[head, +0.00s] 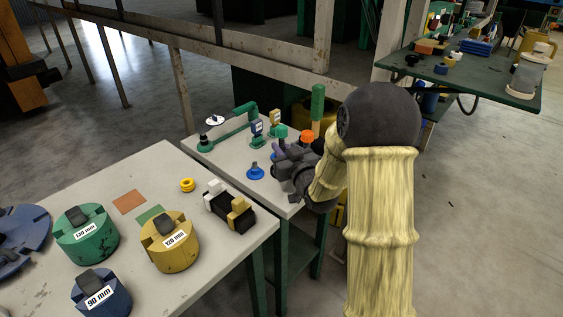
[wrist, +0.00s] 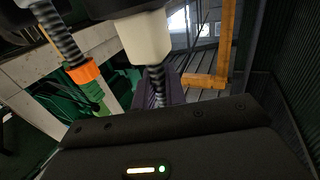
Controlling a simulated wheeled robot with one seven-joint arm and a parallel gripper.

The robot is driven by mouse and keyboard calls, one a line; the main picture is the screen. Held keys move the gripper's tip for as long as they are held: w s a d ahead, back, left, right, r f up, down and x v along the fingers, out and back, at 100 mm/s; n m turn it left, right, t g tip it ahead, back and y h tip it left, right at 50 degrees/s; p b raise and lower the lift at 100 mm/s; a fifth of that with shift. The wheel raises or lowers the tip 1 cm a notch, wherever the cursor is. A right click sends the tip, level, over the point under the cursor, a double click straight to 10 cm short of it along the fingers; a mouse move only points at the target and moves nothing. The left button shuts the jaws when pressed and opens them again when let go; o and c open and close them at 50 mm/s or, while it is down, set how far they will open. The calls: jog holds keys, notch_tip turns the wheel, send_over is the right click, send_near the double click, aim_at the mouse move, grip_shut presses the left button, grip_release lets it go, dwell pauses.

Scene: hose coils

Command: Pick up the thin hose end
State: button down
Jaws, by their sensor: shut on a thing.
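In the wrist view a thin dark ribbed hose end (wrist: 157,82) runs down from a cream block (wrist: 145,38) towards my gripper's dark body. A purple piece (wrist: 174,86) shows beside it. My gripper (head: 282,168) is over the small grey table in the head view, shut on the hose end. Its fingertips and the exact grip are hard to make out. A second ribbed hose (wrist: 60,38) with an orange collar (wrist: 83,73) and a green end (wrist: 97,95) hangs to the left in the wrist view. The orange part also shows in the head view (head: 307,136), behind my gripper.
A blue round piece (head: 255,173) and a green fixture (head: 240,128) stand on the small table (head: 215,157). The nearer table (head: 110,190) carries green, yellow and blue round blocks and a black clamp-like block (head: 230,208). A metal frame stands behind. Floor at the right is clear.

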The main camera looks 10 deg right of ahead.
jog(key=shift+r, duration=1.4)
